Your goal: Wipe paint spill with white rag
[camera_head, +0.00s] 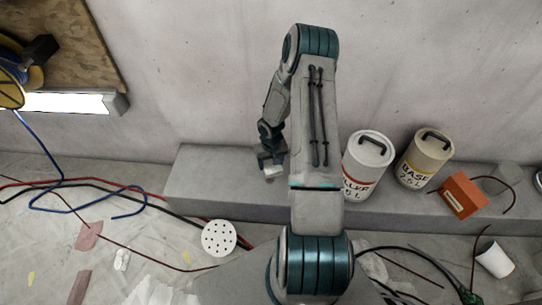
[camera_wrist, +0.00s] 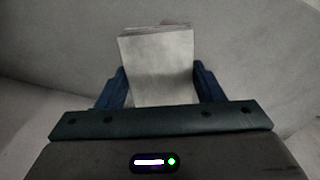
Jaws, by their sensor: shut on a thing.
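My gripper (camera_head: 273,168) is in front of the wall, over the left part of the grey ledge in the head view. It is shut on a pale, folded, block-like thing, which looks like the white rag (camera_wrist: 158,62). In the wrist view the rag stands out between the two dark blue fingers of the gripper (camera_wrist: 160,88). In the head view only a small pale bit of it shows below the fingers. I cannot make out the paint spill for sure; my arm hides part of the ledge and floor.
A white paint can (camera_head: 368,165) and a beige can (camera_head: 424,160) stand on the grey ledge (camera_head: 215,185), right of my arm. An orange box (camera_head: 462,195) is beside them. A perforated white disc (camera_head: 219,238), a tipped white cup (camera_head: 494,258) and cables (camera_head: 125,208) lie on the sheeted floor.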

